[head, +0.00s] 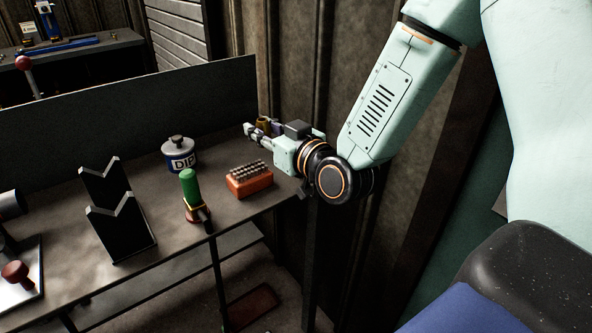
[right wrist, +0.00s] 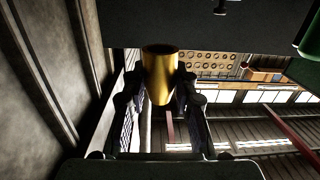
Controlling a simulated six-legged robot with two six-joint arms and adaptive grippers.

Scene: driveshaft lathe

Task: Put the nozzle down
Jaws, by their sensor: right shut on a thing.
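The nozzle is a small brass-coloured cylinder (right wrist: 159,75); in the right wrist view it sits between the two fingers of my right gripper (right wrist: 160,98). My right gripper is shut on it. In the head view my right gripper (head: 258,131) is at the back right end of the bench, and the brass nozzle (head: 263,123) shows only as a small piece at its fingers. Whether the nozzle touches the bench top is hidden. My left gripper is not in view.
On the bench (head: 150,250) stand a pot marked DIP (head: 179,156), an orange block with several metal pins (head: 249,181), a green-handled tool (head: 190,187) and two black V-blocks (head: 112,222). A grey panel (head: 120,114) runs along the back. Bare bench top lies between them.

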